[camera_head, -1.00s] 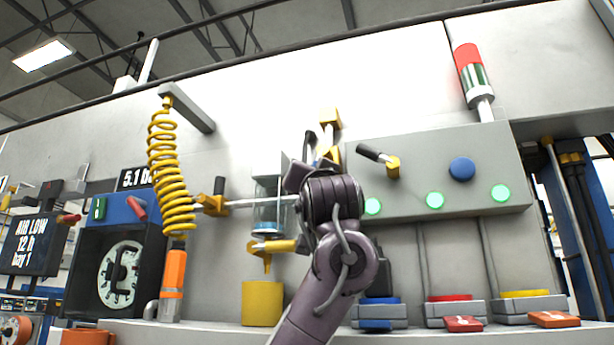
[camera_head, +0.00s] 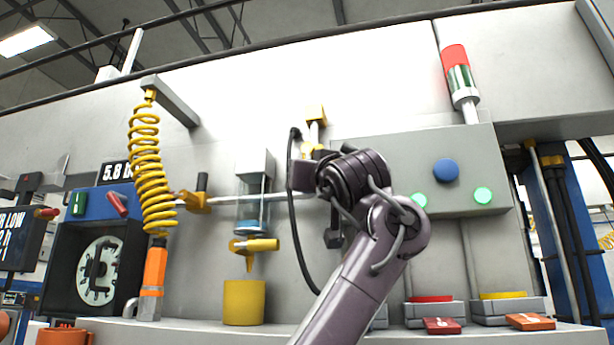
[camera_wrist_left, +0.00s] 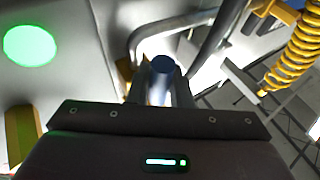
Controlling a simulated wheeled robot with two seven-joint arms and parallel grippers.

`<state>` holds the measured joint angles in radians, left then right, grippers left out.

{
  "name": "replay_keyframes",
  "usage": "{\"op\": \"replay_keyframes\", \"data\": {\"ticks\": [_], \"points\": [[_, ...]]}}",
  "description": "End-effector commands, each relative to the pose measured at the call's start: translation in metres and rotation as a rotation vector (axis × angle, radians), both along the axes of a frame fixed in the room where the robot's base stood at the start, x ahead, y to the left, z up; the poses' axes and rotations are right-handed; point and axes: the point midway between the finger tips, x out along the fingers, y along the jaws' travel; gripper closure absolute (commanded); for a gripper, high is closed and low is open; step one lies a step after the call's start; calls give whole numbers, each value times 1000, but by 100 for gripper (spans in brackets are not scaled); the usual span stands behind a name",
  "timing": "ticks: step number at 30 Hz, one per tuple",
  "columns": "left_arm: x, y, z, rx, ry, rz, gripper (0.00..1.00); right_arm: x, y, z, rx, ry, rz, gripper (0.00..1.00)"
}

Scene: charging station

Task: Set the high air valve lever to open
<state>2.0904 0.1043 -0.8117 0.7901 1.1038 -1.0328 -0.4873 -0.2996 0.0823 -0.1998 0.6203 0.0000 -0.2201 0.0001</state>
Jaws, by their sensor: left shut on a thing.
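A yellow valve fitting (camera_head: 316,114) sits high on the wall, above and left of the grey button panel. My left gripper (camera_head: 304,172) is raised in front of the wall just below it, mostly hidden behind my own wrist. In the left wrist view my left gripper (camera_wrist_left: 160,92) is shut on a dark round lever handle (camera_wrist_left: 162,68), whose end shows between the fingers. A yellow part shows behind the handle. In the head view I cannot make out the held handle or its exact angle. My right gripper is not in view.
A grey panel (camera_head: 480,145) with green lights and a blue button is to the right. A yellow coiled hose (camera_head: 150,170) and a lower valve (camera_head: 198,200) are left. A yellow cup (camera_head: 244,302) stands on the ledge. A display (camera_head: 116,172) reads about 5.8.

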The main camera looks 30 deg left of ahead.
Motion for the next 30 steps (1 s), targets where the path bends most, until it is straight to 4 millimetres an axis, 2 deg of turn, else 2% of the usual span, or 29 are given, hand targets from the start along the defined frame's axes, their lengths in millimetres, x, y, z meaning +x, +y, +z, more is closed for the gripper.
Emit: {"op": "replay_keyframes", "data": {"ticks": [5,6,10,20,30], "points": [[-3,-1,4,7,-8,2,100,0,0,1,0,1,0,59],[-3,-1,4,7,-8,2,76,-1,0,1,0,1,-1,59],[-2,0,3,6,-5,1,60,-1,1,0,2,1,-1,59],[-3,-3,-2,3,-2,-1,60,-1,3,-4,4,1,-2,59],[-34,-42,-25,5,-5,-2,60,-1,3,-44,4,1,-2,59]]}}
